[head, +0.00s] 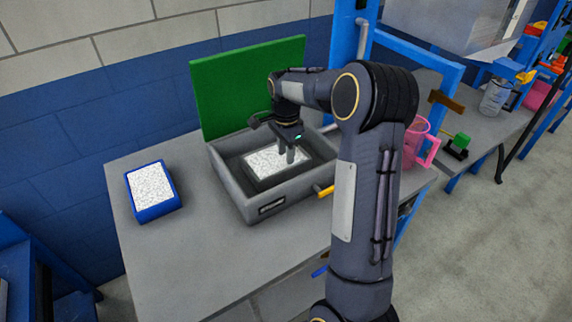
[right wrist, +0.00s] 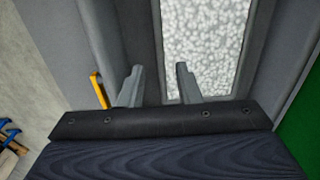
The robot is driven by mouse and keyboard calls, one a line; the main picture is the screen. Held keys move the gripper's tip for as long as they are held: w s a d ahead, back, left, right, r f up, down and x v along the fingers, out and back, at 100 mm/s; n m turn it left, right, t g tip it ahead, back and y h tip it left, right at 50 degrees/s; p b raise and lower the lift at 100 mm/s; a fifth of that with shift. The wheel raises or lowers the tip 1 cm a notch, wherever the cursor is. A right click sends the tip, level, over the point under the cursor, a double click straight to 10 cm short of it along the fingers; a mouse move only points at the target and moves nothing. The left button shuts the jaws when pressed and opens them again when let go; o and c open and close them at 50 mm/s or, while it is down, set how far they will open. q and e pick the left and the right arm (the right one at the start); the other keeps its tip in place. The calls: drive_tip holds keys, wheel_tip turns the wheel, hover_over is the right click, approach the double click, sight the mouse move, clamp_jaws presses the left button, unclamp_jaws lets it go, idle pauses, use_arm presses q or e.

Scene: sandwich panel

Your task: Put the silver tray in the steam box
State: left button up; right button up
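The grey steam box (head: 240,195) stands on the workbench with its green lid (head: 245,85) open. The silver tray (head: 281,176), filled with white speckled material, lies inside the box. In the right wrist view the tray's near side (right wrist: 158,50) runs up between the fingertips. My right gripper (head: 287,156) is over the tray, inside the box opening, with its fingers apart. The same gripper (right wrist: 158,80) shows a clear gap between its fingers in the right wrist view. I cannot tell whether a finger touches the tray. My left gripper is not in view.
A blue tray (head: 156,212) with similar white filling sits on the workbench (head: 190,270) left of the box. A yellow handle (head: 325,191) sticks out at the box's right front. A pink pitcher (head: 417,145) stands right of my arm. The front left of the bench is clear.

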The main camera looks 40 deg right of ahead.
drive_tip(key=s+a+r+n+t+y, duration=0.1)
drive_tip(key=s+a+r+n+t, duration=0.1)
drive_tip(key=s+a+r+n, duration=0.55)
drive_tip(key=s+a+n+t+y, duration=0.2)
drive_tip(key=s+a+n, duration=0.8)
drive_tip(key=s, duration=0.8)
drive_tip(key=a+t, duration=0.1)
drive_tip(key=a, duration=0.2)
drive_tip(key=shift+f+t+y, duration=0.25)
drive_tip(key=shift+t+y, duration=0.05)
drive_tip(key=shift+y, duration=0.1)
